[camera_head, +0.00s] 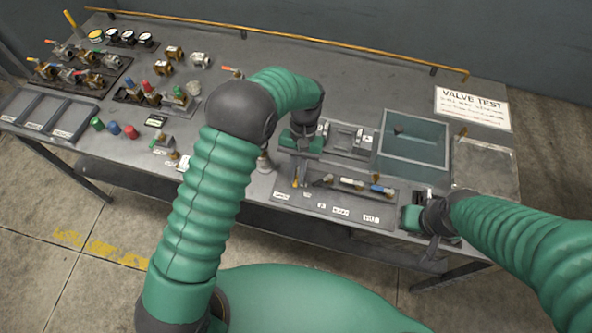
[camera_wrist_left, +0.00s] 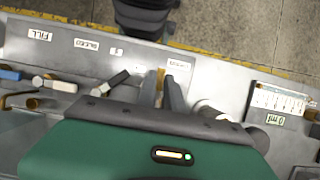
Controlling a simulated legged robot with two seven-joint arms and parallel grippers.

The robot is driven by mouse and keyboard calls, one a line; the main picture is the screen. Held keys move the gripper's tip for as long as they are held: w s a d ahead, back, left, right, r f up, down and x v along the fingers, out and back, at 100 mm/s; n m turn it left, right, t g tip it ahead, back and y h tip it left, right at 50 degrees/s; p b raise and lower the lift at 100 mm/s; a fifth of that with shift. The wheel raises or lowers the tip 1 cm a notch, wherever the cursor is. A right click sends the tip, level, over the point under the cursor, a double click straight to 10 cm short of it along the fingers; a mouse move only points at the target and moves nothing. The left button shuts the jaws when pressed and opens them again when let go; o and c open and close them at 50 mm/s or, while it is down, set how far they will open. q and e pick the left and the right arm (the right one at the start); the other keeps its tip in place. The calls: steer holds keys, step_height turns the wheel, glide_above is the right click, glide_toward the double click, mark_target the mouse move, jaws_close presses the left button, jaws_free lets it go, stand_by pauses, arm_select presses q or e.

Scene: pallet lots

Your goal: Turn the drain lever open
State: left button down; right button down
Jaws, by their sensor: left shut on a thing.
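A row of small valve levers sits along the bench's front panel (camera_head: 400,206). My left gripper (camera_head: 299,184) points down at the left end of this row, shut on a yellow-ended lever (camera_head: 295,183). In the left wrist view the two fingers (camera_wrist_left: 163,92) are close together around its yellow part (camera_wrist_left: 160,76). The label beside it (camera_wrist_left: 178,64) is too blurred to read. Dark, white and blue (camera_head: 381,189) levers lie to the right in the head view. My right gripper (camera_head: 432,228) is at the bench's front right; its jaws are unclear.
A water tank (camera_head: 413,143) and a "VALVE TEST" sign (camera_head: 472,107) stand at the back right. Valves, coloured caps and trays (camera_head: 48,112) fill the left side. A white cylindrical part (camera_wrist_left: 207,110) is close beside my left fingers. The back middle of the bench is clear.

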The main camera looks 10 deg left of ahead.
stand_by(0.4)
arm_select(q)
steer(key=c, duration=1.5)
jaws_free()
steer(key=shift+o, duration=0.2)
steer(key=v, duration=1.6)
steer(key=shift+r, duration=0.35)
steer(key=shift+w, duration=0.1)
steer(key=s+a+f+t, duration=0.3)
steer(key=s+a, duration=0.1)
steer(key=s, duration=0.5)
steer(key=s+a+f+t, duration=0.4)
steer(key=s+a, duration=0.1)
steer(key=s, duration=0.4)
steer(key=shift+a, duration=0.3)
